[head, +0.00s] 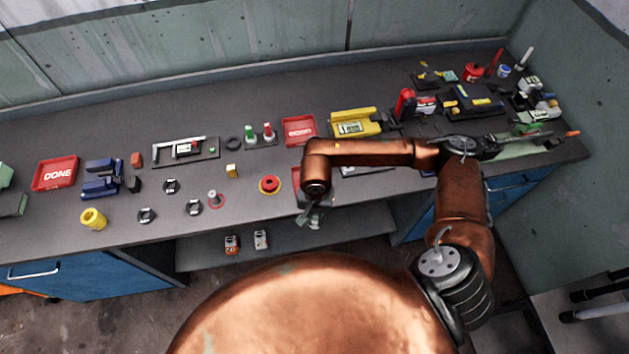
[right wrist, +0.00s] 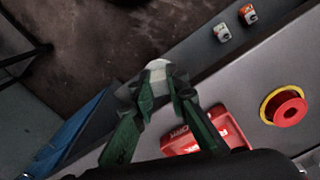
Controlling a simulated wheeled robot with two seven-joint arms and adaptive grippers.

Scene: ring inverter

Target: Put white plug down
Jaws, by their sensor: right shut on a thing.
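My right gripper (head: 311,216) hangs at the front edge of the bench and is shut. In the right wrist view its green fingers (right wrist: 160,88) close on the white plug (right wrist: 156,65), a small pale piece at the fingertips. Most of the plug is hidden by the fingers, and it is too small to make out in the head view. The floor and the bench's front edge show beyond it. My left gripper is not in view.
A red tray (right wrist: 208,133) lies beside the gripper, with a red ring on a yellow base (head: 269,185) to its left. Two small boxes (head: 232,244) sit on the lower shelf.

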